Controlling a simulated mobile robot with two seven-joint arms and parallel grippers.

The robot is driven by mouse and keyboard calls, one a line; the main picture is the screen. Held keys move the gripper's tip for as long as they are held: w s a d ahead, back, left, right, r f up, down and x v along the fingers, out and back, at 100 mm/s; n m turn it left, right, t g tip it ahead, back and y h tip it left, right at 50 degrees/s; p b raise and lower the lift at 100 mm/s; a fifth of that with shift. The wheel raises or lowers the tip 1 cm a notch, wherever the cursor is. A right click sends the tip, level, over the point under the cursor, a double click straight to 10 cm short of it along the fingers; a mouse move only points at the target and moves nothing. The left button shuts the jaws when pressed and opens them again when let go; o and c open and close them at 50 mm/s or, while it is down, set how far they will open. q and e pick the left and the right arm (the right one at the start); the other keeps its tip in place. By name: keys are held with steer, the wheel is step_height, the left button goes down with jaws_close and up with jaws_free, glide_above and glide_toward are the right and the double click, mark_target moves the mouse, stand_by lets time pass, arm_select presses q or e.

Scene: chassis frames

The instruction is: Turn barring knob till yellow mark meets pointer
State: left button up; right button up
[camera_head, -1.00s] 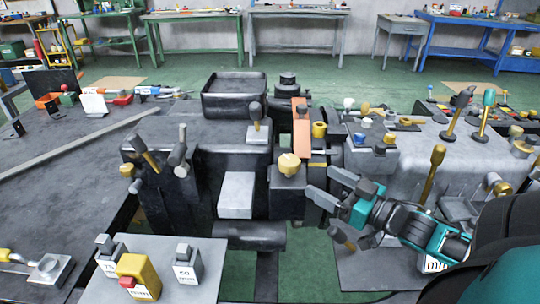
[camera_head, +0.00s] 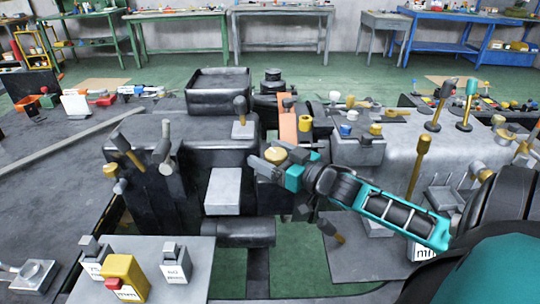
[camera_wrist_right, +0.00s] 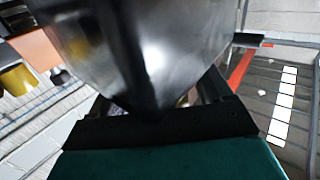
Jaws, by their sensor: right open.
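A gold-yellow knob (camera_head: 275,154) tops a dark block in the middle of the machine in the head view; I cannot tell if it is the barring knob. My right gripper (camera_head: 265,160) is open beside this knob, its grey fingers pointing left and partly overlapping it. I cannot tell whether they touch it. In the right wrist view a large blurred dark metallic shape (camera_wrist_right: 140,45) fills the middle and hides what lies between the fingers. I cannot make out a yellow mark or a pointer. My left gripper is not in view.
Tall levers (camera_head: 420,165) rise on the right. A yellow box with a red button (camera_head: 124,278) stands at front left.

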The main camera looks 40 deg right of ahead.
steer(key=shift+w, duration=0.1)
steer(key=shift+c, duration=0.6)
steer(key=c, duration=0.8)
steer(key=shift+c, duration=0.2)
steer(key=shift+y, duration=0.3)
